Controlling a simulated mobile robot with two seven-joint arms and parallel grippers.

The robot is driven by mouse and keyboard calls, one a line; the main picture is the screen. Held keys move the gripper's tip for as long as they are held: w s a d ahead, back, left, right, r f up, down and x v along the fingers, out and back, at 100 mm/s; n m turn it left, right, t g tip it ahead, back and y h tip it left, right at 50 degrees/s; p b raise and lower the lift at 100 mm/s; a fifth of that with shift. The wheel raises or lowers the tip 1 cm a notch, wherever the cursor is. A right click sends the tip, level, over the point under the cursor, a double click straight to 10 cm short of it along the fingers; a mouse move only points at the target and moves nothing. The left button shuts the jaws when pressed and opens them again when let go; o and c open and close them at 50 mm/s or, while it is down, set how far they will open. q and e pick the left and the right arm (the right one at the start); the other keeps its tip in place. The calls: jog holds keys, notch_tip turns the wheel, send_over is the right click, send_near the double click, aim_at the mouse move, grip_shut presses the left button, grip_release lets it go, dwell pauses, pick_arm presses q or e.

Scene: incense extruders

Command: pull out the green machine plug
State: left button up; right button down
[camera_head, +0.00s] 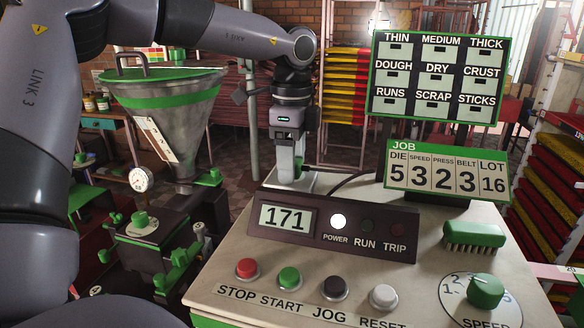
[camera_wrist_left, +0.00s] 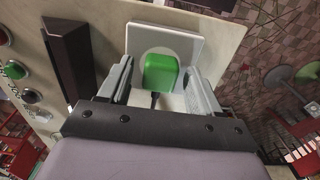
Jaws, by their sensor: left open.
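The green machine plug (camera_wrist_left: 160,73) shows in the left wrist view, seated against a pale socket plate (camera_wrist_left: 188,45). A dark cable runs from its near side. My left gripper (camera_wrist_left: 160,82) is open, with one finger on each side of the plug; small gaps seem to show between fingers and plug. In the head view my left gripper (camera_head: 288,178) points down at the back left edge of the control panel, by a pale plate (camera_head: 318,182). My right gripper is not in view.
The control panel (camera_head: 345,270) has a display box (camera_head: 330,222), several push buttons and a green speed knob (camera_head: 486,291). A dark cable (camera_head: 350,180) runs behind the box. A metal hopper (camera_head: 165,110) with a green rim stands left. A green brush (camera_head: 474,234) lies right.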

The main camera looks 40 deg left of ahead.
pick_arm(q)
grip_shut()
jog(key=shift+r, duration=0.15)
jog(key=shift+r+p, duration=2)
jog(key=shift+r, duration=0.9)
